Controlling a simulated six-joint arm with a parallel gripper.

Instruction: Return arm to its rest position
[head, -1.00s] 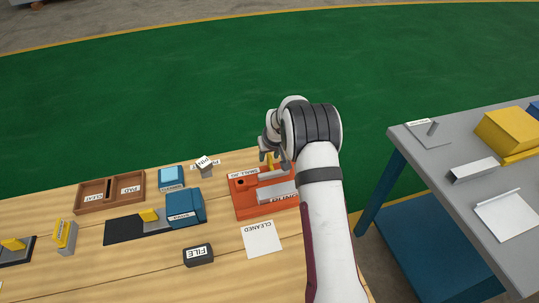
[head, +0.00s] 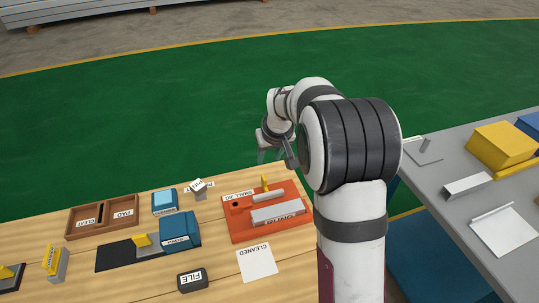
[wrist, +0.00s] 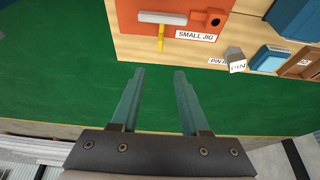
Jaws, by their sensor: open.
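My gripper (head: 273,155) is raised past the far edge of the wooden table, beyond the orange small jig. In the wrist view its two fingers (wrist: 158,75) are spread wide with nothing between them, over green floor. The orange jig (head: 239,234) sits at the table's far right with a grey block (head: 277,212) and a yellow upright piece (head: 265,184) on it. The jig also shows at the top of the wrist view (wrist: 200,18), apart from the fingers. My arm hides part of the table's right side.
The table holds a brown tray (head: 119,203), blue blocks (head: 180,229), a pin block (head: 199,187), a file block (head: 192,280) and a white "cleaned" sheet (head: 257,262). A grey bench (head: 445,205) with a yellow box (head: 503,146) stands right. Open green floor lies behind.

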